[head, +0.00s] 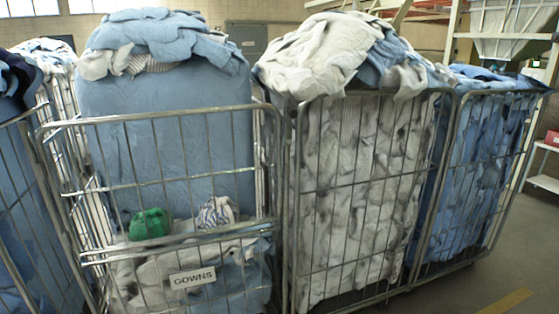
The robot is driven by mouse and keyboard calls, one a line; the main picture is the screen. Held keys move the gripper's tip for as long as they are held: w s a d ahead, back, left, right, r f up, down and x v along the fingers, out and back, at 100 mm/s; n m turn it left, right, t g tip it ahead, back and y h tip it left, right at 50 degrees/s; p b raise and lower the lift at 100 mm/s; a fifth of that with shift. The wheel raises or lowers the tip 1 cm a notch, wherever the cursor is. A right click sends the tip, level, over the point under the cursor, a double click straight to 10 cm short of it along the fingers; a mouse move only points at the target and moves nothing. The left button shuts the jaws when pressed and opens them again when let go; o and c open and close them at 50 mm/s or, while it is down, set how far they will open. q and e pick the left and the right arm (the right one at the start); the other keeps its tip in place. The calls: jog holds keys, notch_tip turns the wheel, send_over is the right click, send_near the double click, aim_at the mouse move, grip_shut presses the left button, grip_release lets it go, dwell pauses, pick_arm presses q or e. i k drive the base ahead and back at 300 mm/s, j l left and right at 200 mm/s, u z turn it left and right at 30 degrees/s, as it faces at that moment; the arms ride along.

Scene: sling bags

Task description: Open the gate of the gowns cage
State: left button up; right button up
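The gowns cage (150,112) stands at the left centre of the head view, a metal roll cage with a white label reading GOWNS (192,278) low on its front. Its barred front gate (165,184) is upright and looks shut across the front, with a pair of close rails at mid-height. I cannot make out a latch. Behind the bars are a large blue bundle (165,150), a green bundle (151,223), a striped white bundle (217,212) and pale cloth below. Blue and white cloth is heaped over the top. Neither gripper is in view.
A cage of white-grey linen (350,190) stands close on the right, with a blue-linen cage (485,170) beyond it. Another cage (35,240) crowds the left edge. Bare floor with a yellow line (505,301) shows at the lower right.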

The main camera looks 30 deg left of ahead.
aim_at(44, 171)
jog(key=k+l+u, duration=0.1)
jog(key=u, duration=1.6)
